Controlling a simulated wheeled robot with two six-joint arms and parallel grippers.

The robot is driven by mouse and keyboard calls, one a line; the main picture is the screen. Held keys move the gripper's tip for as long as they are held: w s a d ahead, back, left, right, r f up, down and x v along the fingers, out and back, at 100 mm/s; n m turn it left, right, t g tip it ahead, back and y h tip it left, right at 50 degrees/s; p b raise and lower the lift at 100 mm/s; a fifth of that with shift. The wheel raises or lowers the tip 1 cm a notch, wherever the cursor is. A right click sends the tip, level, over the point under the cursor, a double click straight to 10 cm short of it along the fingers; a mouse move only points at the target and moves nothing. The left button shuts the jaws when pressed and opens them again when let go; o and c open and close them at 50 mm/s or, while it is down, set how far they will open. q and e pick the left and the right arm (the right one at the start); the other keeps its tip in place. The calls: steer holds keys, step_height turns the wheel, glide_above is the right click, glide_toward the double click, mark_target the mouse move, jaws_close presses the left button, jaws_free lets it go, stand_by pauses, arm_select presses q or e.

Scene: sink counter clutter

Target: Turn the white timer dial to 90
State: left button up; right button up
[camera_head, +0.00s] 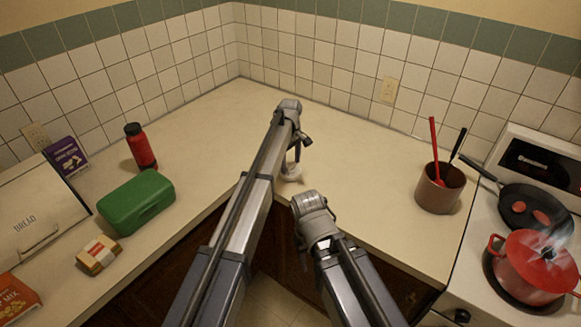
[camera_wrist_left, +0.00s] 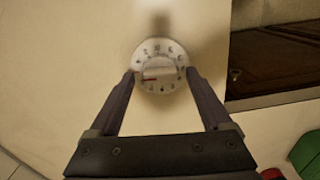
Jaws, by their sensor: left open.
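The white timer dial (camera_wrist_left: 160,54) lies face up on the cream counter, with a ring of dark marks and a raised bar across its middle. A small reddish mark shows by the bar's left end; the numbers are too small to read surely. My left gripper (camera_wrist_left: 160,75) is open, with one fingertip at each side of the dial; I cannot tell whether they touch it. In the head view the dial (camera_head: 291,174) shows small and partly hidden under my left gripper (camera_head: 292,164). My right arm shows in the head view, but its gripper does not.
A green box (camera_head: 137,202), red bottle (camera_head: 141,148), purple box (camera_head: 66,156) and bread box (camera_head: 38,212) stand at left. A utensil pot (camera_head: 440,188), frying pan (camera_head: 536,208) and red pot (camera_head: 532,265) are at right. The back corner of the counter is clear.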

arm_select(q)
steer(key=shift+c, duration=0.4)
jaws_close()
stand_by(0.4)
steer(key=m, duration=0.4)
steer(key=shift+m, duration=0.4)
steer(key=m, duration=0.4)
steer(key=shift+m, duration=0.3)
steer(key=m, duration=0.4)
steer(key=shift+m, duration=2.1)
